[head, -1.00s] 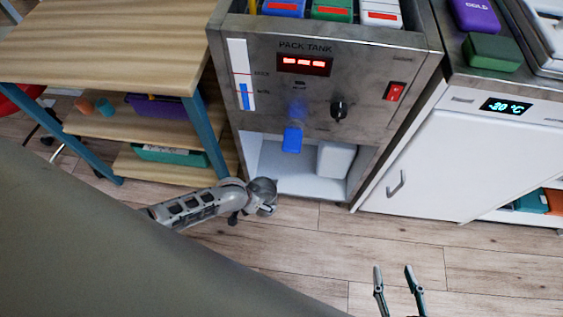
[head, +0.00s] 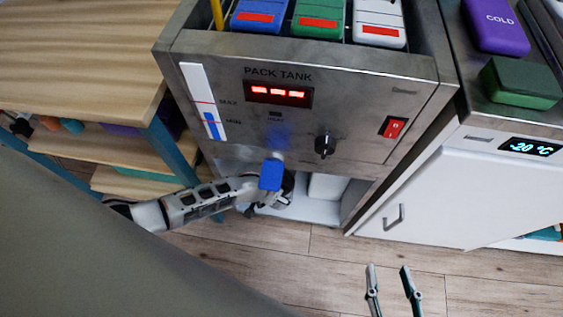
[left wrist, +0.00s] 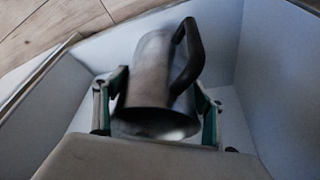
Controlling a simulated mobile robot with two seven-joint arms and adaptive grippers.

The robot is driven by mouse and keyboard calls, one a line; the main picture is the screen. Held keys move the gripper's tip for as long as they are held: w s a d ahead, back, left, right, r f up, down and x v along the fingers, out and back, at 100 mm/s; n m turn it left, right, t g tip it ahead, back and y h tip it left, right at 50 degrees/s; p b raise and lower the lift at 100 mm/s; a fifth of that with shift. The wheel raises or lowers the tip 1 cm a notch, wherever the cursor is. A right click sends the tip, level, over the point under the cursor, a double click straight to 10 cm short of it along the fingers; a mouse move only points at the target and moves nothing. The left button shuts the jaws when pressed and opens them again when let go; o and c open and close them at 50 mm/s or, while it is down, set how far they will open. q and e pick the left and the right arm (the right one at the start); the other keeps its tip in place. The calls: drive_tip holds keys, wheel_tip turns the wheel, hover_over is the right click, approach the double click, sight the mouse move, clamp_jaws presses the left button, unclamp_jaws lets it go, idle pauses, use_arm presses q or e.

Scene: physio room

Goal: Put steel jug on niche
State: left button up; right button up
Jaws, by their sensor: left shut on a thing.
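The steel jug (left wrist: 152,75), a grey metal cylinder with a dark handle, is between the two fingers of my left gripper (left wrist: 158,104) in the left wrist view. The gripper is shut on it. Pale niche walls (left wrist: 278,85) surround them there. In the head view the niche (head: 305,209) is the white-lined opening low in the pack tank. My left arm reaches into it from the left, its end partly hidden behind the blue tap. I cannot tell whether the jug touches the niche floor. My right gripper (head: 389,284) is open and empty above the floor.
The blue tap (head: 271,174) hangs over the niche front. A white block (head: 327,187) stands inside at the right. The pack tank's panel has a knob (head: 325,146) and red switch (head: 394,128). A white freezer (head: 435,180) is right, a wooden shelf unit (head: 75,55) left.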

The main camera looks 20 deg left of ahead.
use_arm(q)
drive_tip(key=shift+w+d+f, duration=0.1)
drive_tip(key=shift+w+d, duration=0.2)
drive_tip(key=shift+w, duration=0.15)
drive_tip(key=shift+s+f+b, duration=0.15)
drive_tip(key=shift+f+b, duration=0.3)
drive_tip(key=shift+f, duration=0.15)
drive_tip(key=shift+s+f+b, duration=0.15)
drive_tip(key=shift+f+b, duration=0.3)
drive_tip(key=shift+f, duration=0.1)
drive_tip(key=shift+a+f+b, duration=0.1)
drive_tip(key=shift+f+b, duration=0.55)
drive_tip(key=shift+b, duration=0.05)
drive_tip(key=shift+w, duration=0.15)
drive_tip(key=shift+w+r, duration=0.1)
drive_tip(key=shift+w, duration=0.1)
drive_tip(key=shift+w+r, duration=0.1)
drive_tip(key=shift+r, duration=0.1)
drive_tip(key=shift+f, duration=0.3)
drive_tip(key=o, duration=1.3)
use_arm(e)
drive_tip(key=a, duration=0.1)
drive_tip(key=a+m, duration=0.1)
drive_tip(key=a, duration=0.1)
drive_tip(key=a+m, duration=0.1)
drive_tip(key=a, duration=0.1)
drive_tip(key=shift+w+r+t+y, duration=0.2)
drive_tip(key=shift+w+t+y, duration=0.1)
drive_tip(key=shift+y, duration=0.1)
